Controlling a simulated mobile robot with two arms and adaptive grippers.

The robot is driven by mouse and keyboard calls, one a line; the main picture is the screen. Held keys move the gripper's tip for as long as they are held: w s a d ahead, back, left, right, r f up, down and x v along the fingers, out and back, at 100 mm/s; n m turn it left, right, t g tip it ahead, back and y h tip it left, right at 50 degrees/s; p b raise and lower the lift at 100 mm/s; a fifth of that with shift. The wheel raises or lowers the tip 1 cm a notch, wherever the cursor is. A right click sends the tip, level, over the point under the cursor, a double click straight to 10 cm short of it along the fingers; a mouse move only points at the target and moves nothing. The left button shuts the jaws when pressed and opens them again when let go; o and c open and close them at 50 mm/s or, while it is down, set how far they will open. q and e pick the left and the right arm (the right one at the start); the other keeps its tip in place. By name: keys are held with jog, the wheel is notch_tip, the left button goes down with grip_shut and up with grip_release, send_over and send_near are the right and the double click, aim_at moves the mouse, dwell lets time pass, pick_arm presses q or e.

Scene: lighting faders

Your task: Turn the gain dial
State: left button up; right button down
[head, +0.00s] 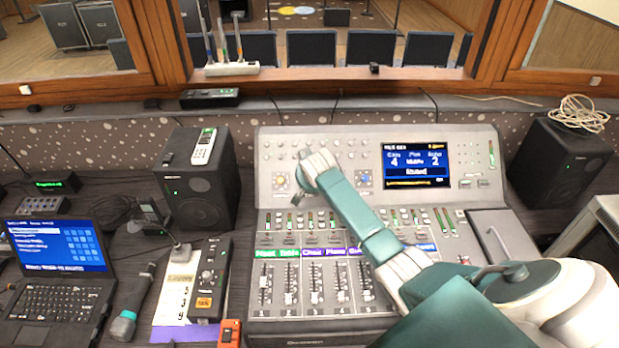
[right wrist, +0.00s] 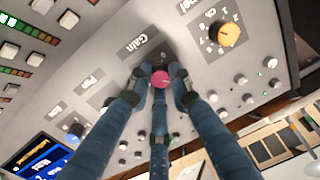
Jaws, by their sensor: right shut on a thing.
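The gain dial (right wrist: 160,78) is a small pink-red knob on the grey mixing console (head: 480,135), beside the printed word Gain (right wrist: 140,43). My right gripper (right wrist: 158,90) has its dark fingers closed around the knob in the right wrist view. In the head view my right gripper (head: 303,170) is at the upper left of the console, and it hides the dial. The dial's pointer direction is not clear. My left gripper is not in view.
An orange numbered dial (right wrist: 228,34) sits close beside the gain dial; it also shows in the head view (head: 280,180). A blue knob (right wrist: 76,130) is near the Pan label. Small buttons, faders and the console screen (head: 415,165) surround my arm. Speakers (head: 200,190) flank the console.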

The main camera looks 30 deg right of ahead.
jog(key=shift+w+d+r+m, duration=0.15)
jog(key=shift+r+m, duration=0.1)
jog(key=shift+m, duration=0.25)
jog(key=shift+w+a+r+m, duration=0.1)
jog(key=shift+r+m, duration=0.1)
jog(key=shift+m, duration=0.3)
jog(key=shift+d, duration=0.1)
jog(key=c, duration=1.8)
grip_release()
jog(key=shift+o, duration=1.2)
jog(key=shift+s+f, duration=0.1)
jog(key=shift+f, duration=0.05)
jog(key=shift+s+a+r, duration=0.25)
jog(key=shift+s+r, duration=0.1)
jog(key=shift+s, duration=0.05)
jog(key=v, duration=1.1)
